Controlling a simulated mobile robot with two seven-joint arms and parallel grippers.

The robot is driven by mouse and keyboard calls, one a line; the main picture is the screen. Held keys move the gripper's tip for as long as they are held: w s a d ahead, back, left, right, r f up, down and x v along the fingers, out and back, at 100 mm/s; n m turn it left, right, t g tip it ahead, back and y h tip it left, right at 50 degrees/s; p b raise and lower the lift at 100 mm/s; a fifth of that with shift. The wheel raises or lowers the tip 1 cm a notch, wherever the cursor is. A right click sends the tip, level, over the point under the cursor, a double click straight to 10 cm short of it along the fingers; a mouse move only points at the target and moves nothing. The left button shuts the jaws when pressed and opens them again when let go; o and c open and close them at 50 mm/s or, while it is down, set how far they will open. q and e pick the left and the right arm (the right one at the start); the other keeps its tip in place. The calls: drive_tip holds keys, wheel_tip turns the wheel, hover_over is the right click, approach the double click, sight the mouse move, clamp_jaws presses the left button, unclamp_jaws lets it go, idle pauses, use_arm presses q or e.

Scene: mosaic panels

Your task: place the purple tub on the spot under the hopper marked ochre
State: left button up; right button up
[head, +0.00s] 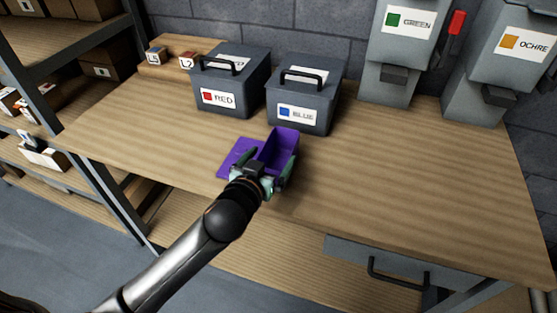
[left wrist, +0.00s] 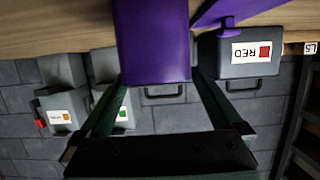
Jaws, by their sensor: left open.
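The purple tub (head: 284,146) stands upright on the wooden bench, in front of the blue-labelled box. In the left wrist view the tub (left wrist: 153,42) shows large and upside down, between the two fingers. My left gripper (head: 269,168) is open at the tub's near side, one finger on each side; contact cannot be told. Its fingers also show in the left wrist view (left wrist: 158,85). The hopper marked OCHRE (head: 492,72) is at the back right; it also shows in the left wrist view (left wrist: 60,103). My right gripper is not in view.
A flat purple patch (head: 233,158) lies left of the tub. Grey boxes marked RED (head: 232,78) and BLUE (head: 304,95) stand behind. The GREEN hopper (head: 397,62) stands left of the ochre one. The bench's right part (head: 420,170) is clear. Shelving (head: 60,60) is at left.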

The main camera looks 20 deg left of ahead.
use_arm(q)
hover_over(279, 169)
drive_tip(key=shift+w+f, duration=0.1)
drive_tip(key=shift+f, duration=0.7)
drive_tip(key=shift+c, duration=0.4)
drive_tip(key=c, duration=1.2)
